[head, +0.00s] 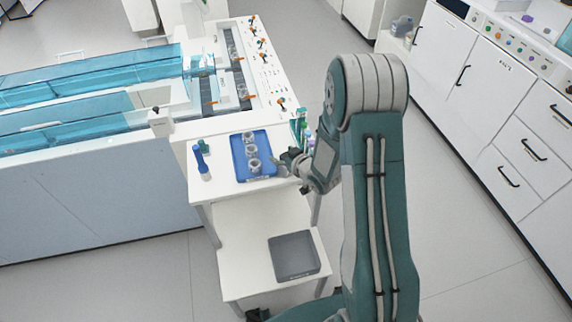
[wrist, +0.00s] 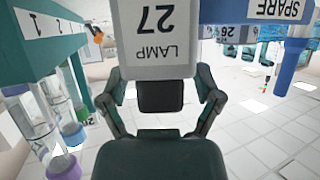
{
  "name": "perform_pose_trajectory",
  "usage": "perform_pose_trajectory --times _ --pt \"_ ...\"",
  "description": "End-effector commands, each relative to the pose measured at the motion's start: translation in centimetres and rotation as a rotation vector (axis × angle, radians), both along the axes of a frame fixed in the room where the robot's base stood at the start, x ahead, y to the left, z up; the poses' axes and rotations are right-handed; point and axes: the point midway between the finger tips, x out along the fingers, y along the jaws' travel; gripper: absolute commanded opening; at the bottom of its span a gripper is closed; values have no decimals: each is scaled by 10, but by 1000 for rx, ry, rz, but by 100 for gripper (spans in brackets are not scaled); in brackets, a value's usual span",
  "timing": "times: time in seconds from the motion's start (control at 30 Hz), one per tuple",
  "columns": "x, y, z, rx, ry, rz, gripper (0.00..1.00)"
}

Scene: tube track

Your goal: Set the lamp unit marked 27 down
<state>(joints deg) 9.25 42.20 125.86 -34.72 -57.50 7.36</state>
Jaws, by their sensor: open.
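The lamp unit marked 27 (wrist: 157,40) is a pale block with an upside-down label, at the top middle of the wrist view. My gripper (wrist: 158,82) is open, its fingers spread at the block's two sides; I cannot tell whether they touch it. In the head view my gripper (head: 291,162) is at the right edge of the blue tray (head: 239,168). Several round grey-white units (head: 251,150) sit in that tray. I cannot pick out the number 27 there. A unit marked 26 (wrist: 228,33) shows in the wrist view near a SPARE label (wrist: 277,9).
A rack (wrist: 45,45) with capped tubes stands close at the left of the wrist view. A blue upright tool (head: 201,162) stands left of the tray on the white bench. A grey bin (head: 293,258) sits on the lower shelf. The floor at right is clear.

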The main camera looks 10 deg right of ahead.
Motion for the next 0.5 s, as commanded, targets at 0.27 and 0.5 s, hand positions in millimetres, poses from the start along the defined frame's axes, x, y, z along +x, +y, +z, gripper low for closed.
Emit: perform_pose_trajectory --times 0.27,0.5 --pt "0 0 0 0 0 0 12" --pt "0 0 0 0 0 0 0"
